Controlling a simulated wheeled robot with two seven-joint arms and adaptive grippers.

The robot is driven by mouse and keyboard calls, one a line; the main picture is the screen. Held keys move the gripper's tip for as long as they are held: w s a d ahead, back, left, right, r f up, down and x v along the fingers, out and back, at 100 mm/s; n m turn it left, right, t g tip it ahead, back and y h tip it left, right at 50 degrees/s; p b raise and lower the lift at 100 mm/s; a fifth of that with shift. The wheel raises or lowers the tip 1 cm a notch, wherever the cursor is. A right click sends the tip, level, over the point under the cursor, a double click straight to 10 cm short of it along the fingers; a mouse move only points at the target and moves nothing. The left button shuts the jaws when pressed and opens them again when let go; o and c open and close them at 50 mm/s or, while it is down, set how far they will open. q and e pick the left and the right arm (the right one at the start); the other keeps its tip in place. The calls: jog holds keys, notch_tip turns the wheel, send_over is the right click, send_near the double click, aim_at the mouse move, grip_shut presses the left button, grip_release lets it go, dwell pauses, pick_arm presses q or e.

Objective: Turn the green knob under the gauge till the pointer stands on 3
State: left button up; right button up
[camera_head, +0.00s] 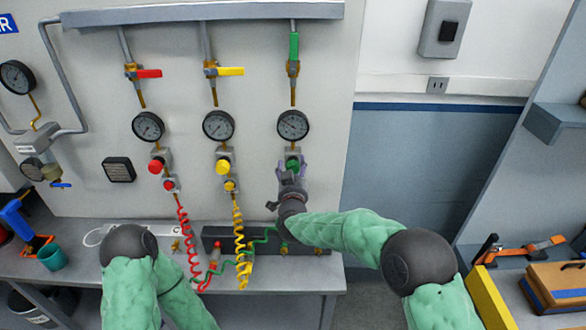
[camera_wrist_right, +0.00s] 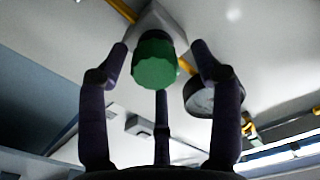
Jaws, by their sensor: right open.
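The green knob (camera_head: 293,163) sits on a grey valve block under the rightmost round gauge (camera_head: 293,125), whose pointer is too small to read against the numbers. My right gripper (camera_head: 291,172) is at the knob, partly covering it. In the right wrist view the green knob (camera_wrist_right: 154,62) lies between the spread fingers of my open right gripper (camera_wrist_right: 160,55). Gaps show between the knob and the two side fingers; I cannot tell whether the third touches it. A round gauge-like body (camera_wrist_right: 200,97) is partly behind one finger. My left gripper is out of view; only my left arm shows.
Red (camera_head: 155,165) and yellow (camera_head: 223,166) knobs sit under the other gauges to the left. Red (camera_head: 190,240) and yellow (camera_head: 239,230) coiled hoses hang below them. A bench (camera_head: 300,277) runs beneath the panel.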

jog(key=s, duration=1.2)
dwell(0.3)
